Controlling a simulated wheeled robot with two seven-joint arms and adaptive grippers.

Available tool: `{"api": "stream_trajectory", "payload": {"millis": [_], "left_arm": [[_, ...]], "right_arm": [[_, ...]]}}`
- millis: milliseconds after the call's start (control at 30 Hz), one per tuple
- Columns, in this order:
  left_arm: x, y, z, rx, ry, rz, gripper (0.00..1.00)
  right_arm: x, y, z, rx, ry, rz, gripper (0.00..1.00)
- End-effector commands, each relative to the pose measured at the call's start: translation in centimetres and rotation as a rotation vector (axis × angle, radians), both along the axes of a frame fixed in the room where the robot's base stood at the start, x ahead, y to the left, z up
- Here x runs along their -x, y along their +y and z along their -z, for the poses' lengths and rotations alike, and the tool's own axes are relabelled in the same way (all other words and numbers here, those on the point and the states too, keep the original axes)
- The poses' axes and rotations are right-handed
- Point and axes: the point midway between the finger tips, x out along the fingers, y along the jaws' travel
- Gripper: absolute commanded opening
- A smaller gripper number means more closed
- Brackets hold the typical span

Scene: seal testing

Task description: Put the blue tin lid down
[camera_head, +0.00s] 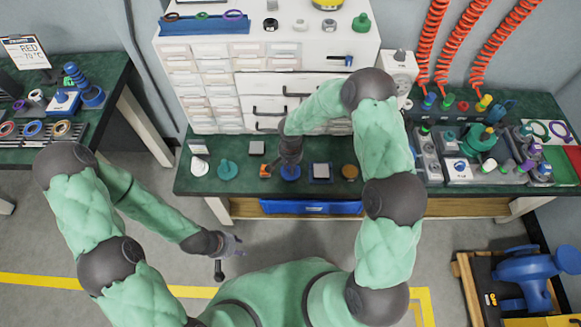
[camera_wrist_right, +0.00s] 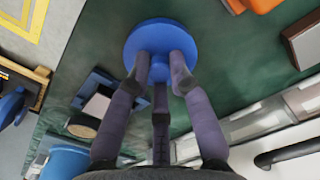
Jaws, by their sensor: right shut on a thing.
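The blue tin lid (camera_wrist_right: 136,40) is a round disc with a small knob in the right wrist view. My right gripper (camera_wrist_right: 160,72) is shut on its knob. In the head view the blue tin lid (camera_head: 290,174) shows under my right gripper (camera_head: 290,160), at the front of the green bench. It is over or on the bench top; I cannot tell whether it touches. My left gripper (camera_head: 229,253) hangs in front of the bench, over the floor, with its fingers apart and nothing between them.
On the bench (camera_head: 200,182) stand a teal lid (camera_head: 228,170) to the left, and a dark square block (camera_head: 321,172) and a brown round piece (camera_head: 350,172) to the right. An orange item (camera_head: 265,170) lies close left of the blue lid. White drawers (camera_head: 210,90) rise behind.

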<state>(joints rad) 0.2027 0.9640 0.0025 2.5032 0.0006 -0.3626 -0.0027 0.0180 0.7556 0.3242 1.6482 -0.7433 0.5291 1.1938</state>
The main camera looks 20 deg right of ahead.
Motion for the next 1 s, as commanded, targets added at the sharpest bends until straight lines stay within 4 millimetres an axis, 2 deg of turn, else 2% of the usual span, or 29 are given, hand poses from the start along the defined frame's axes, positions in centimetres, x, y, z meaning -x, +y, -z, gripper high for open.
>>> {"api": "stream_trajectory", "payload": {"millis": [200, 233, 300, 767, 1000], "left_arm": [[0.0, 0.0, 0.4, 0.0, 0.0, 0.0, 0.4], [0.0, 0.0, 0.4, 0.0, 0.0, 0.0, 0.4], [0.0, 0.0, 0.3, 0.0, 0.0, 0.0, 0.4], [0.0, 0.0, -0.2, 0.0, 0.0, 0.0, 0.4], [0.0, 0.0, -1.9, 0.0, 0.0, 0.0, 0.4]], "right_arm": [[0.0, 0.0, 0.3, 0.0, 0.0, 0.0, 0.0], [0.0, 0.0, 0.3, 0.0, 0.001, 0.0, 0.24], [0.0, 0.0, 0.3, 0.0, 0.001, 0.0, 0.44], [0.0, 0.0, -0.2, 0.0, 0.001, 0.0, 0.45], [0.0, 0.0, -4.6, 0.0, -0.002, 0.0, 0.45]]}}
